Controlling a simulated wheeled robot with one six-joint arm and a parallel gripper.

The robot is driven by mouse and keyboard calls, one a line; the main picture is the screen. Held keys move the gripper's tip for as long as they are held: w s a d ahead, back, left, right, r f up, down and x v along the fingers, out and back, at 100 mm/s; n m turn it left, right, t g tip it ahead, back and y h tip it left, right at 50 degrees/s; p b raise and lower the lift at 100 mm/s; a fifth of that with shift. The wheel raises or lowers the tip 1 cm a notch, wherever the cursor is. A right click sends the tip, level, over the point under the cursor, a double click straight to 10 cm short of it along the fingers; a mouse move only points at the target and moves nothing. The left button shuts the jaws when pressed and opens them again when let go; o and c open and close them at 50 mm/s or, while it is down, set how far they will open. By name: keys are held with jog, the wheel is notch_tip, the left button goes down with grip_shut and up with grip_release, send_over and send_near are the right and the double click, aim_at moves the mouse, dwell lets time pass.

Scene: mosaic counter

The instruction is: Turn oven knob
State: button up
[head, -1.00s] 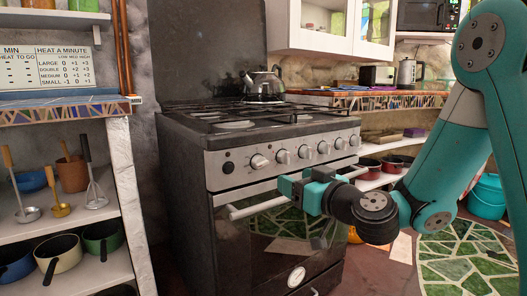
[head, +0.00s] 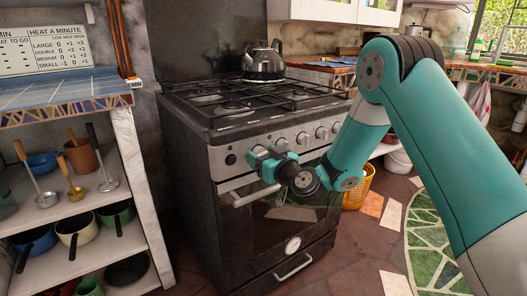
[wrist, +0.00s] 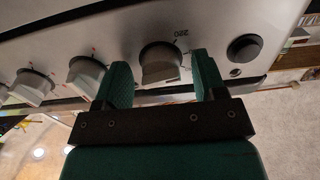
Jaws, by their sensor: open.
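The oven (head: 265,215) has a silver front panel with a row of knobs and a black button (head: 230,159) at its left end. My gripper (head: 262,157) is at the left part of this panel, in front of the leftmost knob, which it mostly hides in the head view. In the wrist view my gripper (wrist: 160,62) is open, its two green fingers on either side of the knob (wrist: 160,66) marked "220". I cannot tell whether the fingers touch it. The black button also shows in the wrist view (wrist: 244,48), right of the fingers.
The oven door handle (head: 250,194) runs just below my gripper. A kettle (head: 264,60) stands on the cooktop. Shelves with pots and ladles (head: 75,222) stand at the left. A yellow basket (head: 357,188) is on the floor right of the oven.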

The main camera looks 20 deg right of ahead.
jog(key=c, duration=0.9)
jog(key=shift+m, duration=0.4)
jog(key=m, duration=0.4)
jog(key=m+p, duration=0.1)
jog(key=m, duration=0.4)
jog(key=shift+r+m, duration=0.1)
jog(key=shift+m, duration=0.2)
jog(key=m+p, duration=0.1)
jog(key=m, duration=0.3)
jog(key=shift+m+p, duration=1.1)
jog(key=shift+m, duration=1.7)
